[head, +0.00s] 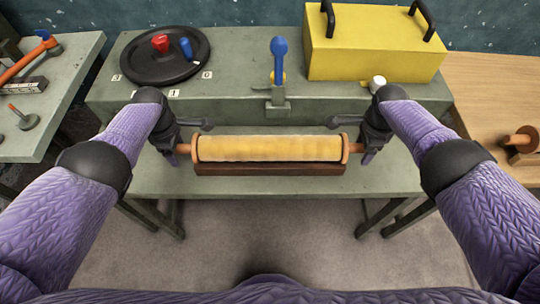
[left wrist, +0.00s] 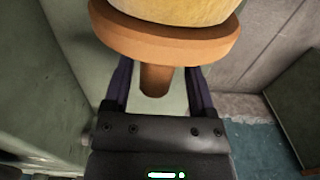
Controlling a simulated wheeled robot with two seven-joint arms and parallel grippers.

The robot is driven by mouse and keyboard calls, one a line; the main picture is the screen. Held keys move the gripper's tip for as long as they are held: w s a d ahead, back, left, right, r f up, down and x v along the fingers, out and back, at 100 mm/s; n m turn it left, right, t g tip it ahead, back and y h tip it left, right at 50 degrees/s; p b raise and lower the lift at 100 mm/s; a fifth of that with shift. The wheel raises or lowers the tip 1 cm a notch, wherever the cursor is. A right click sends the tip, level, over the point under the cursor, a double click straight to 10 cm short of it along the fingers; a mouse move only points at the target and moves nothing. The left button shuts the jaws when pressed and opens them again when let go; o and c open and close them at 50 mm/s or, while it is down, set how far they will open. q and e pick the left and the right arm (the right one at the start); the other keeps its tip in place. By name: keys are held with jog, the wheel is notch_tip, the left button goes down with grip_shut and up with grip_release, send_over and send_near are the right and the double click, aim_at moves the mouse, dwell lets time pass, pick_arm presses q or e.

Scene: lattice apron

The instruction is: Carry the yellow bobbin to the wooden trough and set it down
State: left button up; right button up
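The yellow bobbin (head: 270,148) lies level from left to right in the head view, with orange-brown end discs and a short peg at each end. A long brown wooden piece, which looks like the trough (head: 270,169), is directly under it on the green bench. I cannot tell whether the bobbin rests in it. My left gripper (head: 180,149) is at the left peg. In the left wrist view its fingers (left wrist: 159,92) stand either side of the peg with visible gaps, so it is open. My right gripper (head: 360,148) is at the right peg; its finger gap is hidden.
Behind the bobbin, a raised green ledge carries a black round plate (head: 160,55) with red and blue knobs, a blue lever (head: 279,60) and a yellow box (head: 375,45). A wooden table (head: 490,90) is at right, a tool table (head: 50,90) at left.

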jog(key=shift+r, duration=0.2)
pick_arm(q)
notch_tip(320, 180, up, 12)
pick_arm(e)
notch_tip(320, 180, up, 12)
jog(key=shift+f, duration=0.2)
pick_arm(q)
jog(key=shift+w, duration=0.1)
pick_arm(e)
jog(key=shift+w, duration=0.1)
dwell(0.4)
